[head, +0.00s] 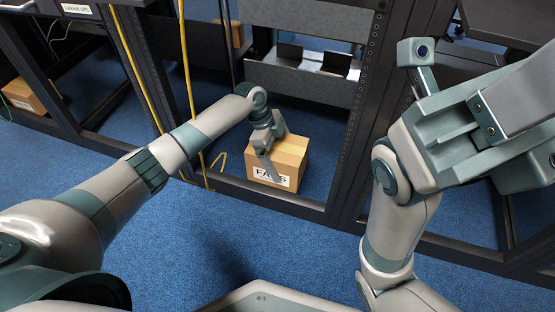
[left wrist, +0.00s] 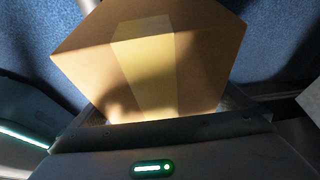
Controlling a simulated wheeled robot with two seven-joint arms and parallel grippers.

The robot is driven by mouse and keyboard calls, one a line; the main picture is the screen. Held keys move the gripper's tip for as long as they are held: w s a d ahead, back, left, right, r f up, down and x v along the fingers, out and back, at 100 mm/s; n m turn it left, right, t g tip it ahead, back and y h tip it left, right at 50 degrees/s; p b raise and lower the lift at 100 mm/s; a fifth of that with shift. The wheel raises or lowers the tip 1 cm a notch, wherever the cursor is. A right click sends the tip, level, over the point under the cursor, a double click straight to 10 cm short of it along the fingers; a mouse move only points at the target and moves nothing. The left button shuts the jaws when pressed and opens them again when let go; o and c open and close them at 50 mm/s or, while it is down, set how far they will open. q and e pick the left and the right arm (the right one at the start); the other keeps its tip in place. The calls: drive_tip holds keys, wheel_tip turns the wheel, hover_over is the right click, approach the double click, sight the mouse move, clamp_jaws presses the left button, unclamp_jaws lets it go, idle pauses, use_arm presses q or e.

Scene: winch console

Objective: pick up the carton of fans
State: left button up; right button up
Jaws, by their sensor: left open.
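The carton of fans (head: 295,150) is a brown cardboard box with a white label, partly covered, on its front. It sits on the blue floor inside the open rack frame. My left gripper (head: 274,153) is open at the carton, with one finger across its front near the label. In the left wrist view the carton (left wrist: 205,60) fills the middle, with a lighter tape strip down it. I cannot tell whether the fingers touch it. My right arm is folded up close at the right; its gripper (head: 465,125) shows there, but its fingers are unclear.
Dark rack posts (head: 357,110) stand on both sides of the carton, with a low rail in front. A grey panel (head: 300,82) hangs above and behind it. Yellow cables (head: 187,90) hang to its left. Another carton (head: 32,95) lies far left. Blue carpet in front is clear.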

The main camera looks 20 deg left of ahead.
use_arm(q)
drive_tip(key=shift+f, duration=0.25)
idle(0.6)
drive_tip(key=c, duration=1.3)
